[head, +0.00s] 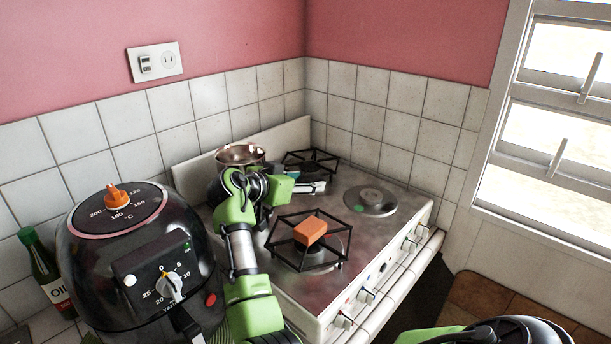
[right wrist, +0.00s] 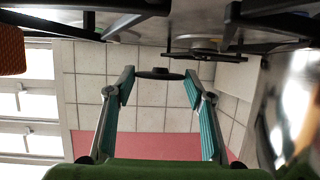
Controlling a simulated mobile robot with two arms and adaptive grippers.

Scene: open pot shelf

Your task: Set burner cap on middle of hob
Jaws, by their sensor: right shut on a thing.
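The burner cap (right wrist: 160,73) is a thin dark disc. In the right wrist view it sits between the two fingertips of my right gripper (right wrist: 159,76), which is shut on it. In the head view my right gripper (head: 317,185) is low over the hob (head: 335,195), between the two grates and left of a bare round burner (head: 370,199). The cap is hard to make out there.
An orange block (head: 310,230) rests on the front grate (head: 290,250). A metal pot (head: 240,153) stands at the back left, beside the rear grate (head: 312,158). An air fryer (head: 140,260) and an oil bottle (head: 42,265) are at the left. Tiled walls close off the back.

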